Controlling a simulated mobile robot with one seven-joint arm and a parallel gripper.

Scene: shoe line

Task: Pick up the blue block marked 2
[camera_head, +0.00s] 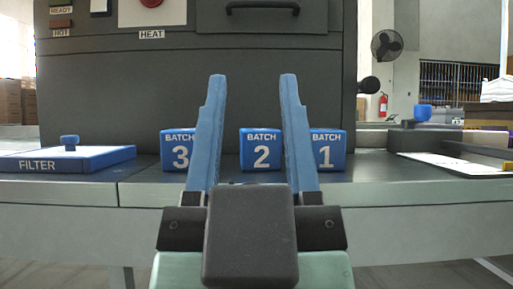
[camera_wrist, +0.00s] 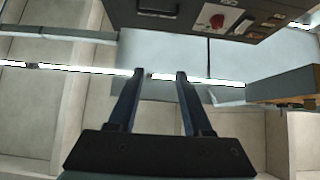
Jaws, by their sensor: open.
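The blue block marked 2 (camera_head: 261,150) stands upright on the grey counter in the head view, with "BATCH 2" in white on its front. My gripper (camera_head: 249,80) is open and empty, and its two blue fingers point up in front of the counter. In the head view the block shows between the fingers. The fingers also show in the wrist view (camera_wrist: 160,75), with nothing between them but the background. I cannot make out the block in the wrist view.
Block 3 (camera_head: 176,152) stands left of block 2 and block 1 (camera_head: 331,152) right of it, each partly covered by a finger. A dark oven (camera_head: 130,85) rises behind. A blue filter tray (camera_head: 90,160) lies left on the counter (camera_head: 150,192). White sheets (camera_head: 445,166) lie right.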

